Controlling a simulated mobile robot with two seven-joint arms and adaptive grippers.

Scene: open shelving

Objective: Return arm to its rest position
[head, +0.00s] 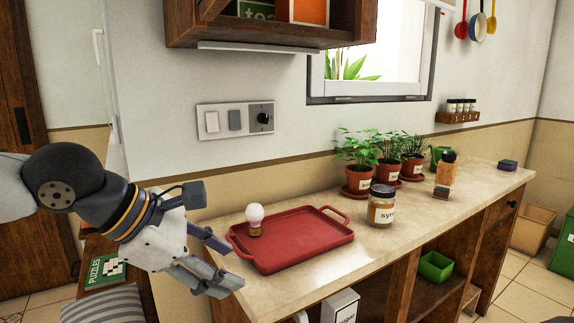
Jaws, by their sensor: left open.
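My left gripper (236,264) comes in from the left, open and empty. Its fingers are spread beside the left end of the counter (285,288), near the handle of a red tray (310,244). My left arm reaches back to the picture's left edge. A white light bulb (255,217) with a gold-coloured base stands upright at the left part of the tray. My right gripper is out of the picture.
On the counter stand a jar (381,207), several potted plants (358,160) and a small bottle (445,176). A wall cabinet (270,38) hangs above. A green bin (435,267) sits on the shelf below. Counter in front of the jar is clear.

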